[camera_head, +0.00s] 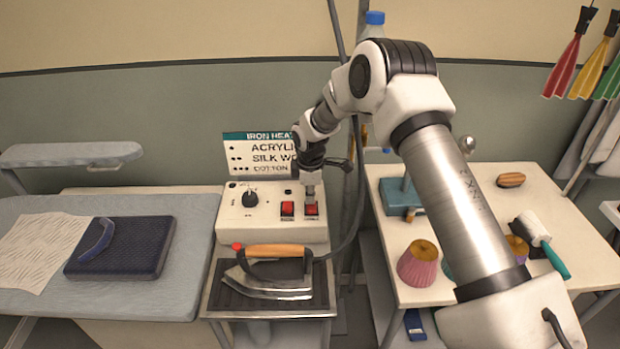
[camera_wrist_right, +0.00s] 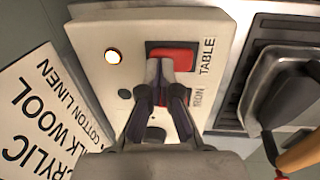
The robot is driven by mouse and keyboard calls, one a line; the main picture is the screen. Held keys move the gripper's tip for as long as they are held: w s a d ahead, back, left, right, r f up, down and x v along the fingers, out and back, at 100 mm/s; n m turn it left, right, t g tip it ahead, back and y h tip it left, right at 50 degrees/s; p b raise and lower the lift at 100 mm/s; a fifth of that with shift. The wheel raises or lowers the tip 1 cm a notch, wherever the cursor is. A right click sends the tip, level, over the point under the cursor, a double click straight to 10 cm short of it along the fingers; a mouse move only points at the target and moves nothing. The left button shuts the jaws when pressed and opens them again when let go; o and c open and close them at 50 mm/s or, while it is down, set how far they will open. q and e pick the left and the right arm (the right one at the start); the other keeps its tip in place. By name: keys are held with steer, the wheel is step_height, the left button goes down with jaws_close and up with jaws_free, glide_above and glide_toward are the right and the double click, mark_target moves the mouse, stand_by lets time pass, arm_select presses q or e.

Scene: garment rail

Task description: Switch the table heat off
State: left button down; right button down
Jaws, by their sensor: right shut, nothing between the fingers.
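The cream control box (camera_head: 270,222) stands behind the iron and has two red rocker switches on its front. The right one (camera_head: 312,210) is the red TABLE switch, which also shows in the wrist view (camera_wrist_right: 171,56) beside its label. A lamp (camera_wrist_right: 112,56) beside it glows. The IRON switch (camera_head: 287,208) is to its left in the head view. My right gripper (camera_head: 310,191) points down, shut and empty, with its tips at the TABLE switch's edge in the wrist view (camera_wrist_right: 160,72). I cannot tell whether they touch it. My left gripper is out of view.
The iron (camera_head: 272,283) rests on a dark pad in front of the box. A dial (camera_head: 250,198) is on the box's left, and a sign (camera_head: 262,155) stands behind. A padded table (camera_head: 160,215) is left; a cluttered sewing table (camera_head: 385,225) is right.

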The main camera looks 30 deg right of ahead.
steer(key=shift+f, duration=0.2)
steer(key=shift+f+b, duration=0.3)
